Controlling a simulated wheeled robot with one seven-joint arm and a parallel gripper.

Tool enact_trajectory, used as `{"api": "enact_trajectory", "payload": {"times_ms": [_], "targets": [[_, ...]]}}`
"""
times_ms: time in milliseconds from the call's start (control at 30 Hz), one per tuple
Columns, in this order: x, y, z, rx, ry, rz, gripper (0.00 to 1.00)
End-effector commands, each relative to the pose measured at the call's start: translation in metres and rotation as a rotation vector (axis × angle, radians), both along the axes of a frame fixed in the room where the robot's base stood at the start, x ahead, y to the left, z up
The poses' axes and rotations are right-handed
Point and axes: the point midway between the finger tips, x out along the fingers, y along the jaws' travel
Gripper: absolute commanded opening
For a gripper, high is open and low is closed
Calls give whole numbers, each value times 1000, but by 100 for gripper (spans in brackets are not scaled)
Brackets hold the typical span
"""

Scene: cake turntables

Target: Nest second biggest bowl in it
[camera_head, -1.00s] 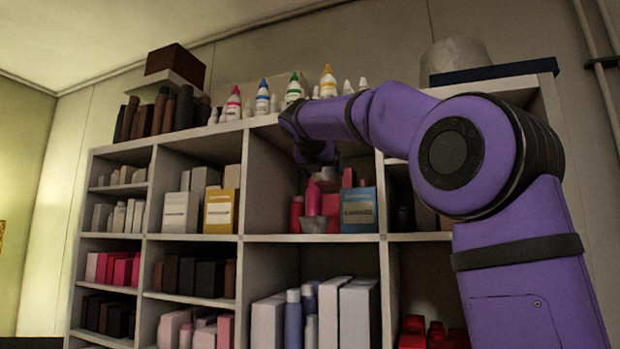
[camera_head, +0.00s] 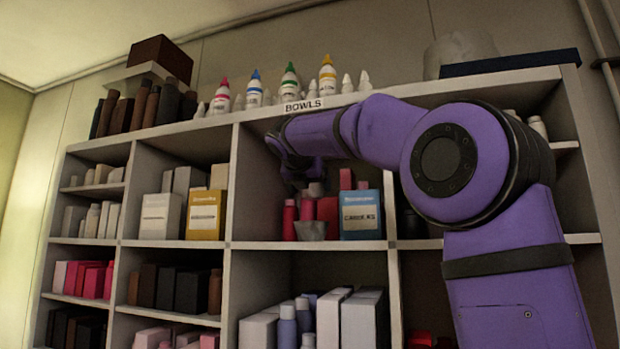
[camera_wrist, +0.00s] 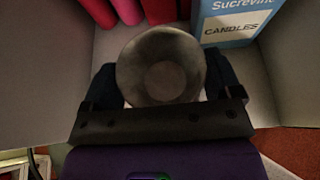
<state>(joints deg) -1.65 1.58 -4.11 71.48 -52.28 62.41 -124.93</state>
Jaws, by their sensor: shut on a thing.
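My gripper (camera_head: 303,180) is inside the upper middle cubby of the shelf, in front of the red and pink items. In the wrist view my gripper (camera_wrist: 160,78) is shut on a round grey bowl (camera_wrist: 160,50), whose open top and flat inner floor show between the fingers. A small grey bowl (camera_head: 312,231) stands upright on the cubby floor near the front edge, below my gripper in the head view. A gap separates it from my gripper there. In the wrist view I cannot make out this lower bowl.
A blue candles box (camera_head: 361,214) stands to the right of the lower bowl; it also shows in the wrist view (camera_wrist: 232,22). Red bottles (camera_head: 290,217) stand behind and left. A BOWLS label (camera_head: 303,105) is on the shelf's top edge. The cubby's left side is clear.

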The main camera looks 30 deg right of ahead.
Motion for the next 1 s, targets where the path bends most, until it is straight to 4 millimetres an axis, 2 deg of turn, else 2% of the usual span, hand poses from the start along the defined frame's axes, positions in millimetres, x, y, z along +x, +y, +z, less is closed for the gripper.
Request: {"api": "enact_trajectory", "payload": {"times_ms": [500, 700, 1000], "targets": [[0, 0, -48, 0, 0, -1, 60], [0, 0, -55, 1, -1, 0, 60], [0, 0, -56, 1, -1, 0, 60]]}}
